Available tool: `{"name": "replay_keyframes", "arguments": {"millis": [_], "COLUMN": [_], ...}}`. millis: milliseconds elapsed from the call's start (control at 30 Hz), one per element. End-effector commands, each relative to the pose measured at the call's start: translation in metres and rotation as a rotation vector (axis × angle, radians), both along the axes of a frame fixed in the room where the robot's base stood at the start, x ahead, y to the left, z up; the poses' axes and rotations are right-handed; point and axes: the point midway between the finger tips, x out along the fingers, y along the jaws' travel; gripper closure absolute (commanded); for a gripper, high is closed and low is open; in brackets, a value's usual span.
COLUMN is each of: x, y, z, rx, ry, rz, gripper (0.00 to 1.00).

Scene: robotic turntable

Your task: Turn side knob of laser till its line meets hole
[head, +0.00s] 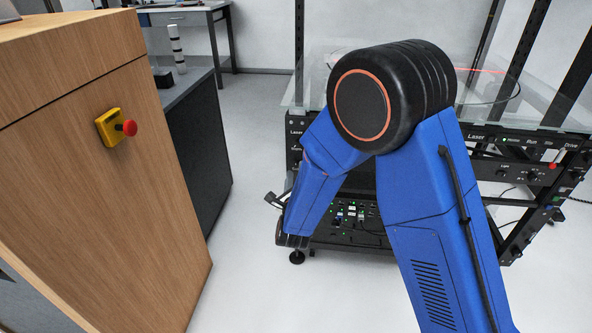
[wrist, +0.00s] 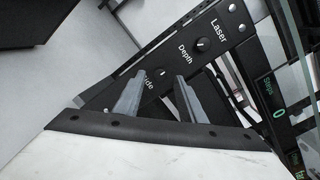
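The laser panel (wrist: 190,58) of the black rig shows in the wrist view, tilted, with the labels Laser, Depth and a partly covered Side. The side knob (wrist: 162,72) is a small dark knob beside the Side label. The depth knob (wrist: 203,44) is farther up the panel. My gripper (wrist: 160,76) is open and empty; its two grey fingers point at the panel, with the side knob seen between their tips. I cannot tell how near they are. In the head view the red laser line (head: 480,70) lies across the glass top; I cannot make out the hole.
The rig's glass top (head: 555,112) and dark posts stand behind my blue arm, which hides part of the panel. A lower shelf (head: 350,235) holds electronics. A wooden cabinet (head: 95,200) with a red emergency button (head: 130,128) stands left. Floor between is clear.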

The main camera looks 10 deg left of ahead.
Motion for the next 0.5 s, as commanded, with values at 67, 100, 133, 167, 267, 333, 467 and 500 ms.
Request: {"name": "replay_keyframes", "arguments": {"millis": [67, 100, 133, 167, 267, 333, 467, 500], "x": [0.009, 0.013, 0.015, 0.017, 0.021, 0.022, 0.022, 0.022], "y": [0.002, 0.002, 0.002, 0.002, 0.003, 0.003, 0.004, 0.004], "z": [0.000, 0.000, 0.000, 0.000, 0.000, 0.000, 0.000, 0.000], "rx": [0.001, 0.001, 0.001, 0.001, 0.000, 0.000, 0.000, 0.000], "ry": [0.000, 0.001, 0.001, 0.001, -0.001, 0.000, 0.000, 0.000], "rz": [-0.001, -0.001, -0.001, -0.001, -0.001, 0.000, 0.000, 0.000], "gripper": [0.63, 0.63, 0.63, 0.63, 0.63, 0.63, 0.63, 0.63]}}
